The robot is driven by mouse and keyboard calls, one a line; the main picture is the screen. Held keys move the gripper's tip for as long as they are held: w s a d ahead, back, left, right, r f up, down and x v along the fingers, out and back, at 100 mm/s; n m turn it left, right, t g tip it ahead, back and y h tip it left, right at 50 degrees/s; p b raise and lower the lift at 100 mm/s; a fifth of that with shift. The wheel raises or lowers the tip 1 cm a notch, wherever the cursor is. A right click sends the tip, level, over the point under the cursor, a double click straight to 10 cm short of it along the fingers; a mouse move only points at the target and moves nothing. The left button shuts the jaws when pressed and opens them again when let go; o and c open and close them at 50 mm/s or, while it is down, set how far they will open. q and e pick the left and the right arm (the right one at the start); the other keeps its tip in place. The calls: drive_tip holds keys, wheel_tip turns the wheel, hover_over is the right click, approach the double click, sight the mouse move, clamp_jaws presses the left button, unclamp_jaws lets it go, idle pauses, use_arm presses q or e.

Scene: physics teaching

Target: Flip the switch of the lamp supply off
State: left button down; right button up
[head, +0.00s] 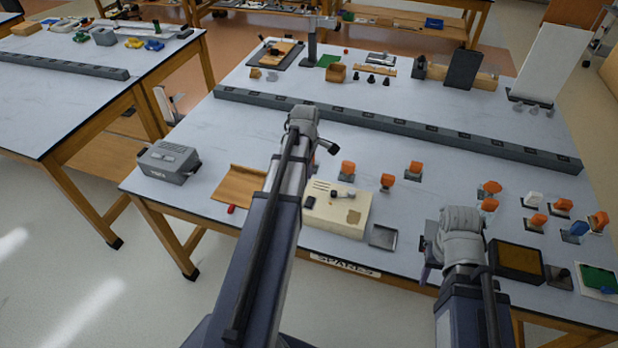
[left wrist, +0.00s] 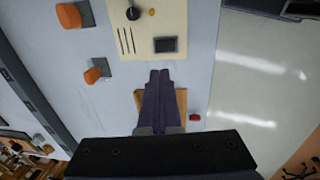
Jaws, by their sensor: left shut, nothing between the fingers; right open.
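A cream supply box (head: 345,222) stands near the front edge of the table, partly behind my left arm. Its top carries a dark rocker switch (head: 310,202), a black knob and vent slots; the switch also shows in the left wrist view (left wrist: 166,45). I cannot read which way the switch is tipped. My left gripper (left wrist: 159,76) is shut and empty, with its tips pointing at the box's near edge, a little short of the switch in that view. In the head view my arm hides its fingers. My right gripper (head: 427,265) is at the front right, mostly hidden by its wrist, open.
A wooden board (head: 238,186) and a small red piece (head: 231,209) lie left of the box. A grey box (head: 169,161) stands at the left corner. Orange-topped pieces (head: 387,181) stand behind and right. A metal tray (head: 383,236) lies right. A long grey rail (head: 400,126) crosses the table.

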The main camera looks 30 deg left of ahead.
sight(310, 199)
use_arm(q)
drive_tip(key=f+b, duration=0.4)
drive_tip(key=w+f+b, duration=0.1)
drive_tip(key=f+b, duration=0.7)
drive_tip(key=f, duration=0.1)
drive_tip(key=shift+w+a+f+b, duration=0.1)
drive_tip(key=shift+w+a+b, duration=0.15)
drive_tip(key=shift+b, duration=0.1)
drive_tip(key=shift+w+f, duration=0.1)
drive_tip(key=shift+f, duration=0.1)
drive_tip(key=shift+d+r, duration=0.1)
drive_tip(key=shift+s, duration=0.25)
drive_tip(key=shift+s+d+r, duration=0.1)
drive_tip(key=shift+s+d, duration=0.05)
drive_tip(key=shift+s, duration=0.45)
drive_tip(key=shift+r, duration=0.15)
